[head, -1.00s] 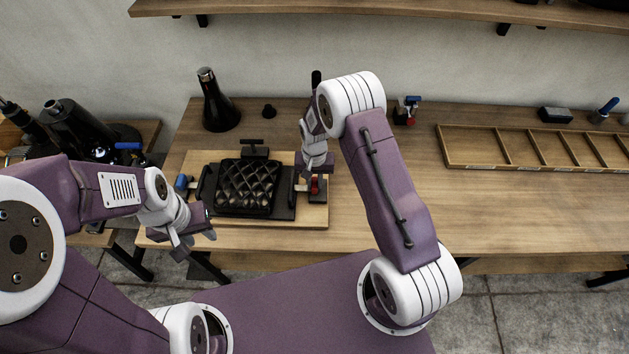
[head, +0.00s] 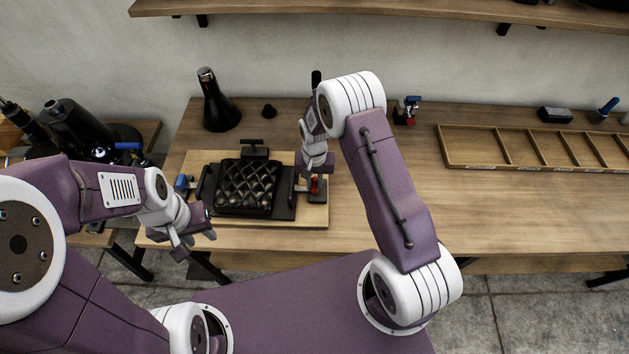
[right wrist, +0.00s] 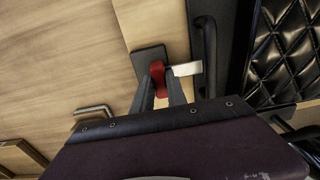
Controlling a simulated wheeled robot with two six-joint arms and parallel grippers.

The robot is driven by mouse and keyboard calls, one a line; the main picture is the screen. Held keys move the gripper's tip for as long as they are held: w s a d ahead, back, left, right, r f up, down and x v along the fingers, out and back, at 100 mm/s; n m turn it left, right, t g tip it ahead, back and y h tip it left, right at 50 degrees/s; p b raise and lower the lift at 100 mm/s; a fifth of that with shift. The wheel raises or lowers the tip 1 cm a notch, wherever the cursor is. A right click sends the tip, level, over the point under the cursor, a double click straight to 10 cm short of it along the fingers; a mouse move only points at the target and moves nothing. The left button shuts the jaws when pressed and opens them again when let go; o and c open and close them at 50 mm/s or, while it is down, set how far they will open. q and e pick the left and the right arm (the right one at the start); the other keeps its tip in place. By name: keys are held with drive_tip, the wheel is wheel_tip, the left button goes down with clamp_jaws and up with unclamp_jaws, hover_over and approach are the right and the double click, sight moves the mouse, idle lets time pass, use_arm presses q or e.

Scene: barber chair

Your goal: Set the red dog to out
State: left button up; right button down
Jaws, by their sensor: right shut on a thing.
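The red dog (right wrist: 158,77) sits on a dark base plate at the right side of the black quilted pad (head: 247,187). In the right wrist view a pale metal bar (right wrist: 185,69) runs from it toward a black handle bar. My right gripper (right wrist: 160,90) is shut on the red dog, with a finger on each side of it. In the head view my right gripper (head: 314,178) hides part of the red dog. My left gripper (head: 196,236) hangs in front of the board's left corner; its fingers are apart and nothing shows between them.
The pad lies on a light wooden board (head: 317,216) on the bench. A blue-handled piece (head: 181,183) is at the board's left. A black bottle (head: 217,103), a small clamp (head: 408,110) and a divided wooden tray (head: 480,165) stand around it. Bench right of the board is clear.

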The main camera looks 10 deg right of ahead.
drive_tip(key=d, duration=0.2)
drive_tip(key=s+d, duration=0.1)
drive_tip(key=d, duration=0.1)
drive_tip(key=shift+s+d, duration=0.1)
drive_tip(key=shift+d, duration=0.25)
drive_tip(key=shift+a, duration=0.1)
drive_tip(key=c, duration=1.5)
unclamp_jaws()
drive_tip(key=shift+o, duration=0.9)
drive_tip(key=shift+d, duration=0.25)
drive_tip(key=shift+a+r, duration=0.1)
drive_tip(key=shift+r, duration=0.3)
wheel_tip(320, 180, up, 8)
drive_tip(key=b, duration=0.2)
drive_tip(key=shift+r, duration=0.15)
